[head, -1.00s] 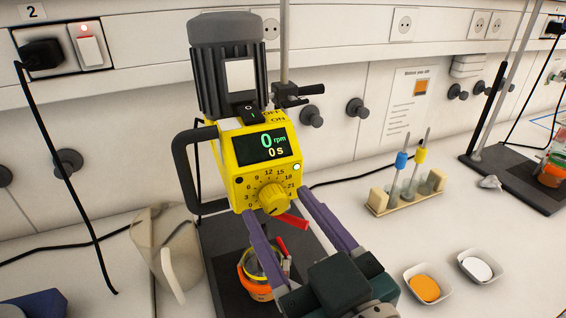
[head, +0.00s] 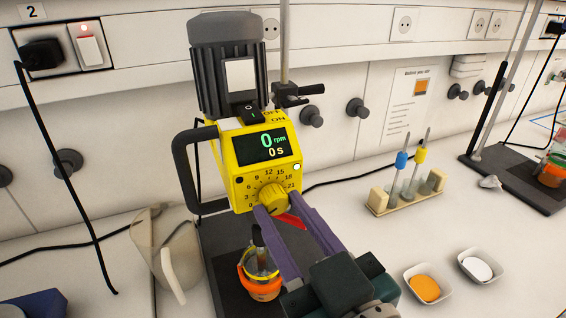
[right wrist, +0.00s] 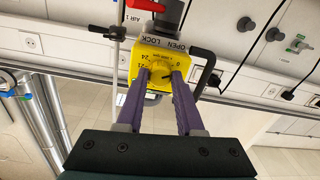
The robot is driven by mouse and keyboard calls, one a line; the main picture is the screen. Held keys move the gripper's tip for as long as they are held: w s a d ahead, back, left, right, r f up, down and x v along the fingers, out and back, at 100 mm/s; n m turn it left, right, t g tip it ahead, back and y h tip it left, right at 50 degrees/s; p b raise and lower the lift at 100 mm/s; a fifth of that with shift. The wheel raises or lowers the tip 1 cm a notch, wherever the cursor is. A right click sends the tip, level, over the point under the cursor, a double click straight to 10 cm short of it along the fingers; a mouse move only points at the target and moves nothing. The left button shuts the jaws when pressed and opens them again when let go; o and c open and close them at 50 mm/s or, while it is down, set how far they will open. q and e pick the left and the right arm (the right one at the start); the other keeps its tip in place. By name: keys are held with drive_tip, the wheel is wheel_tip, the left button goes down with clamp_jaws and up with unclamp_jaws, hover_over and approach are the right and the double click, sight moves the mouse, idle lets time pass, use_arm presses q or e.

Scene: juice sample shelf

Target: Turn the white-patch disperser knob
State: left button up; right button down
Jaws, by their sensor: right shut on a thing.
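The disperser (head: 265,150) has a dark ribbed motor with a white patch (head: 240,75) and a yellow control box. The yellow knob (head: 272,196) sits low on the box front, ringed by a number scale. My right gripper (head: 275,208) is shut on the knob, with one purple finger on each side. The right wrist view shows the knob (right wrist: 160,73) between the two fingertips (right wrist: 160,80); they cover part of the scale. My left gripper is not in view.
A red lever (head: 293,221) sits just below the knob, close to the fingers. A jar with an orange band (head: 261,291) stands under the disperser. A beige jug (head: 160,250) is on the left. A tube rack (head: 405,200) and two small dishes (head: 427,286) are on the right.

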drive_tip(key=m, duration=0.5)
drive_tip(key=shift+m+b, duration=0.3)
drive_tip(key=shift+m, duration=0.1)
drive_tip(key=m+b, duration=0.1)
drive_tip(key=m, duration=0.4)
drive_tip(key=shift+m, duration=0.4)
drive_tip(key=c, duration=0.5)
unclamp_jaws()
drive_tip(key=shift+c, duration=0.2)
